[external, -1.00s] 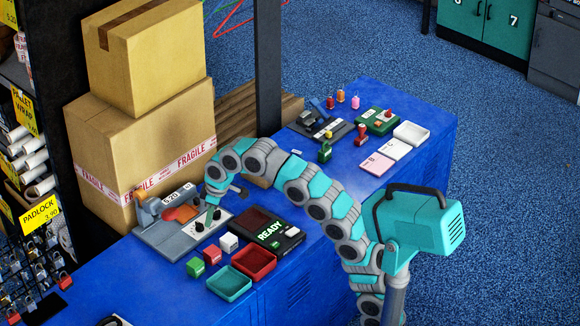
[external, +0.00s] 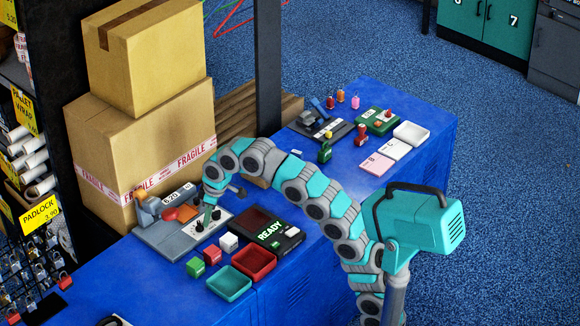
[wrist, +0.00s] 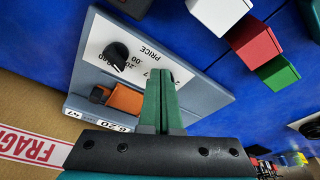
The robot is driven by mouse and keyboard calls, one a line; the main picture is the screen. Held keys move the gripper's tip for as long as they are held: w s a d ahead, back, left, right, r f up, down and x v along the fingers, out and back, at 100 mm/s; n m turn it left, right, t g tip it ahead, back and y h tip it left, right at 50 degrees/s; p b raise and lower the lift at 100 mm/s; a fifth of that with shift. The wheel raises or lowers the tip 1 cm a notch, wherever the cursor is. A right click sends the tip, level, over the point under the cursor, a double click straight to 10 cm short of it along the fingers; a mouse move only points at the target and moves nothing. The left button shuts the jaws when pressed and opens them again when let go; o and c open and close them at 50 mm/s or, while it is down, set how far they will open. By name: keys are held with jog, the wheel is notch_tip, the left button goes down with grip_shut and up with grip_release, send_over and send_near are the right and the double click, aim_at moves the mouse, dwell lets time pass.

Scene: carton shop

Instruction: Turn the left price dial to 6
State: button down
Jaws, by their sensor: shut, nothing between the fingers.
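The grey price machine (external: 160,237) stands on the blue counter, with a white dial plate and a number display (external: 172,193) at its back. Its left dial (external: 198,227) is black and sits close to my gripper (external: 207,217). In the wrist view, one black dial (wrist: 115,55) shows beside the PRICE lettering, apparently the right dial. The left dial is hidden there behind my green fingers (wrist: 162,78). The fingers are shut with nothing between them, pointing down over the plate. I cannot tell whether they touch the left dial, or which number it points to.
An orange part (external: 182,213) lies on the machine behind the dials. A READY device (external: 270,233), green, red and white blocks (external: 212,254), and green and red trays (external: 229,284) stand in front and to the right. Stacked cartons (external: 140,150) rise close behind.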

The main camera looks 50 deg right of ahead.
jog(key=shift+s+d, duration=0.25)
jog(key=shift+s, duration=0.05)
jog(key=p+v, duration=0.1)
jog(key=v, duration=0.1)
jog(key=p+v, duration=0.1)
jog(key=w+p+v, duration=0.1)
jog(key=v, duration=0.1)
jog(key=shift+a+r, duration=0.3)
jog(key=shift+r, duration=0.2)
jog(key=shift+s, duration=0.1)
jog(key=s+f+m+g+b, duration=0.1)
jog(key=s, duration=0.7)
jog(key=s+d+f+m+g+b, duration=0.1)
jog(key=s+f+m, duration=0.1)
jog(key=s, duration=0.6)
jog(key=s+d+f+m+g+b, duration=0.1)
jog(key=s+g+b, duration=0.1)
jog(key=s, duration=0.6)
jog(key=shift+d+f+m+h, duration=0.2)
jog(key=shift+d+m+h, duration=0.05)
jog(key=shift+m+h, duration=0.15)
jog(key=s+d+f+m+p, duration=0.1)
jog(key=s+d+f+p, duration=0.3)
jog(key=s+d+f, duration=0.9)
jog(key=s+f, duration=0.2)
jog(key=s, duration=0.1)
jog(key=shift+s+f+h, duration=0.2)
jog(key=shift+f+h, duration=0.05)
jog(key=shift+h, duration=0.05)
